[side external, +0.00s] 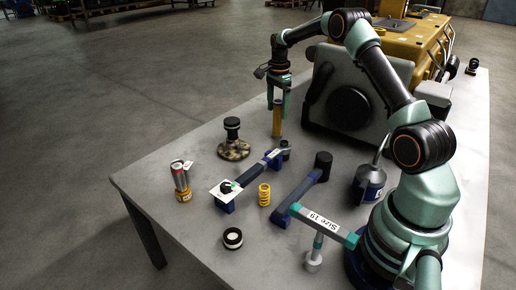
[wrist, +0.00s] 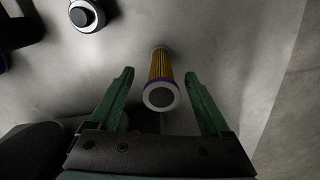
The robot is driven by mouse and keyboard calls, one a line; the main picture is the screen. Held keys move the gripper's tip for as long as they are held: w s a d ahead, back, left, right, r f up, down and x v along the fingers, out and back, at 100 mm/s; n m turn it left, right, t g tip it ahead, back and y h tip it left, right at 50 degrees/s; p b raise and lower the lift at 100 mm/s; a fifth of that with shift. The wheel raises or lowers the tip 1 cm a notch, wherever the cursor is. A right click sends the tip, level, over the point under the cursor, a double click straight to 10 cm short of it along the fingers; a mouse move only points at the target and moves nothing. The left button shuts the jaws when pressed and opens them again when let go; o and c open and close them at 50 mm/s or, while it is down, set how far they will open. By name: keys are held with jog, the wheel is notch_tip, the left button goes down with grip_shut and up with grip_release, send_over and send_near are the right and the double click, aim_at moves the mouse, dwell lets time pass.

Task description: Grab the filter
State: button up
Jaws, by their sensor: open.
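The filter (side external: 277,122) is a slim yellow cylinder standing upright on the table in front of the engine. In the wrist view the filter (wrist: 160,70) shows yellow pleats, a purple band and a pale ring around its dark end, which faces the camera. My gripper (side external: 278,108) points down over the filter, with its green fingers around the upper part. In the wrist view my gripper (wrist: 159,75) is open, one finger on each side of the filter, with a visible gap to both. Nothing is held.
The yellow and grey engine (side external: 345,95) stands close to the right of the filter. A dark-topped part (side external: 232,140) stands to the left. Blue tools, a yellow spring (side external: 264,195) and a labelled hammer (side external: 313,250) lie nearer.

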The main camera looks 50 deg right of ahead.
aim_at(277, 120)
jog(key=shift+d+f, duration=0.15)
jog(key=shift+f, duration=2.5)
grip_shut()
